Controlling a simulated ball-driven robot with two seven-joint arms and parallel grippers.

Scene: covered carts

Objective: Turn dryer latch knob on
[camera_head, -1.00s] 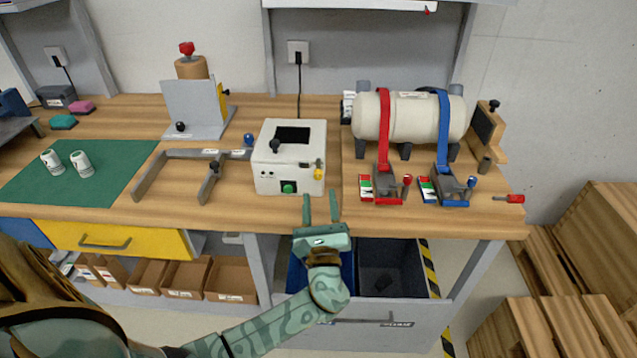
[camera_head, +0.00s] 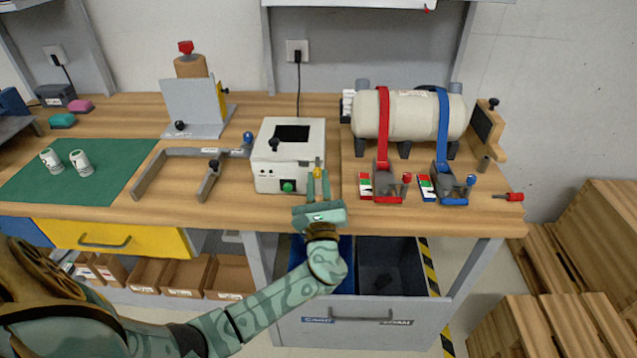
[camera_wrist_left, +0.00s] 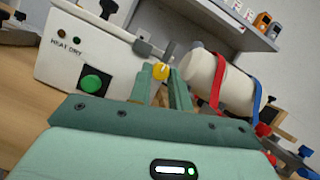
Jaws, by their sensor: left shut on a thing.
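The white dryer box (camera_head: 289,150) stands on the bench, with a dark window on top, a black knob (camera_head: 274,145) and a green button (camera_head: 288,186) on its front. Its yellow latch knob (camera_head: 317,172) is at the front right corner. My left gripper (camera_head: 318,180) is at that corner, its fingers shut on the yellow knob. In the left wrist view the yellow knob (camera_wrist_left: 160,71) sits between the fingertips, beside the "HEAT DRY" lettering and green button (camera_wrist_left: 95,80). My right gripper is not in view.
A beige tank (camera_head: 408,115) with red and blue straps stands to the right of the dryer. A grey angled frame (camera_head: 180,170) lies to its left. An open drawer (camera_head: 390,265) is below the bench edge, under my left gripper.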

